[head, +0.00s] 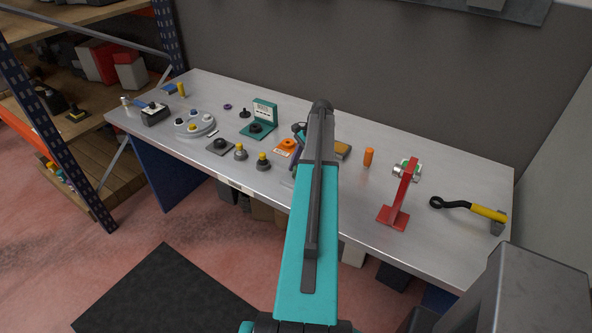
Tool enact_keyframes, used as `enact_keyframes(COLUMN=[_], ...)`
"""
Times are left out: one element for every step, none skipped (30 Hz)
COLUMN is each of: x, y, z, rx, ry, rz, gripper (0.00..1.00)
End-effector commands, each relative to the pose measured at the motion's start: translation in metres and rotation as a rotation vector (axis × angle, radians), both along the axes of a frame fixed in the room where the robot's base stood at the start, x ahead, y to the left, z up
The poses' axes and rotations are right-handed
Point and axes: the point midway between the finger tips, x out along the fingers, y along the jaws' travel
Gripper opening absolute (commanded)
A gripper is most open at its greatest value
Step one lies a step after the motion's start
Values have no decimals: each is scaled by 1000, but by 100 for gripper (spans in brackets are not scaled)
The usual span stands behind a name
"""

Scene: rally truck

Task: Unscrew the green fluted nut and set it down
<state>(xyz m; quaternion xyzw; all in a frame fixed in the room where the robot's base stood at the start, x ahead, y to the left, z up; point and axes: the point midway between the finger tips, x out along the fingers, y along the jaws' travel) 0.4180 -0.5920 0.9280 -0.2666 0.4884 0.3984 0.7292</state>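A red stand (397,205) stands upright on the metal bench, right of my arm. Near its top, a silver cylindrical part (399,172) sticks out to the left. My teal and dark grey arm rises through the middle of the picture. Dark parts of its wrist show just left of the arm, but my gripper's fingers cannot be made out. The nut is on the stand, apart from my arm.
A wrench with a yellow handle (487,213) lies right of the red stand. An orange cylinder (368,157) stands left of it. Several small fixtures, including a grey round plate (207,128), fill the bench's left half. Bare metal lies around the stand's base. A shelf rack (60,140) stands left.

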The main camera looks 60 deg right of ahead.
Motion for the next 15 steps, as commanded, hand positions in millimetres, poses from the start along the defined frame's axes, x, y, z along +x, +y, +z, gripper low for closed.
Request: enact_keyframes(x=[0,0,0,0,-1,-1,-1,0,0,0,0,0,1,1,1], y=[0,1,1,1,2,2,2,2,2,2,1,1,1,1,1], z=[0,0,1,1,1,1,1,1,1,1,0,0,0,0,0], rx=[0,0,1,1,1,1,1,1,1,2,1,1,1,1,1], ry=[0,0,0,0,0,0,-1,-1,-1,-1,-2,-2,-1,-1,-1], rz=[-5,-12,-26,-38,-54,-77,-94,-109,-128,-139,-145,-151,-152,-152,-152], gripper=[37,37,37,37,37,37,37,37,37,37,37,37,37,37,37])
